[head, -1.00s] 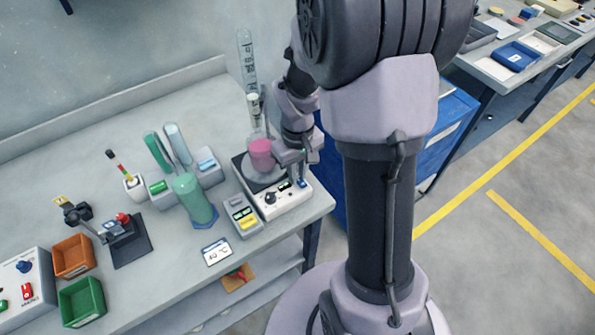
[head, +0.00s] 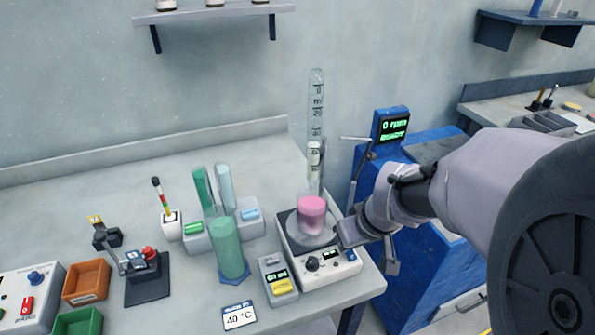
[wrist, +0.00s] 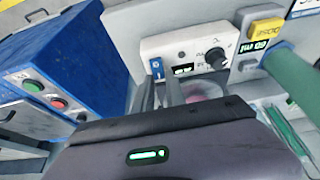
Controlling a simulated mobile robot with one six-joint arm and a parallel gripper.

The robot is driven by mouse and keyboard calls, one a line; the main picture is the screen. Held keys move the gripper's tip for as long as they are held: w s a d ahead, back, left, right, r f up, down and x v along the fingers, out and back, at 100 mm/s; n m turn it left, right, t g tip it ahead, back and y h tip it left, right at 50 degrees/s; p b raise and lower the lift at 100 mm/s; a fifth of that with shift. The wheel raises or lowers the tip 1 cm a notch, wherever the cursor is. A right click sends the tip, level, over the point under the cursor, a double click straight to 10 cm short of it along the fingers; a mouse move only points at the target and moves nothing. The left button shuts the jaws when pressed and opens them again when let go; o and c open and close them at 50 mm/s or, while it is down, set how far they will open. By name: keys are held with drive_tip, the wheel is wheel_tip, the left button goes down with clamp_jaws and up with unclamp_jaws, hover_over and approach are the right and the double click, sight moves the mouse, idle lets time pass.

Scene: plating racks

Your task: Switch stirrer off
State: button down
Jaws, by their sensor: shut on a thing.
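The stirrer (head: 320,265) is a white box with a dark top, at the right front of the bench. A beaker of pink liquid (head: 312,215) stands on it. Its front panel bears a black knob (head: 312,264), a small lit display and a blue switch (head: 350,255). In the wrist view the panel (wrist: 185,45) is near, with the knob (wrist: 215,58) and the blue switch (wrist: 157,68) just beyond the fingertips. My gripper (wrist: 160,88) is at the stirrer's right end, its fingers a narrow gap apart. What they grip is unclear.
A blue cabinet (head: 425,240) with a "0 rpm" screen (head: 395,125) stands right of the bench. Left of the stirrer are a grey meter (head: 278,283), a green cylinder (head: 229,247) and a "40 °C" card (head: 240,316). A tall clear cylinder (head: 316,100) stands behind the stirrer.

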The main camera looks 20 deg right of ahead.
drive_tip(key=c, duration=1.4)
unclamp_jaws()
drive_tip(key=shift+o, duration=0.2)
drive_tip(key=p+v, duration=0.8)
drive_tip(key=v, duration=0.9)
drive_tip(key=shift+r, duration=0.25)
drive_tip(key=shift+s, duration=0.1)
drive_tip(key=s+a+r+m+y, duration=0.1)
drive_tip(key=s+a+m, duration=0.1)
drive_tip(key=a, duration=0.5)
drive_tip(key=s+a+r+m+t, duration=0.1)
drive_tip(key=s+a+m, duration=0.1)
drive_tip(key=a, duration=0.6)
drive_tip(key=shift+s+m+y, duration=0.4)
drive_tip(key=shift+s, duration=0.25)
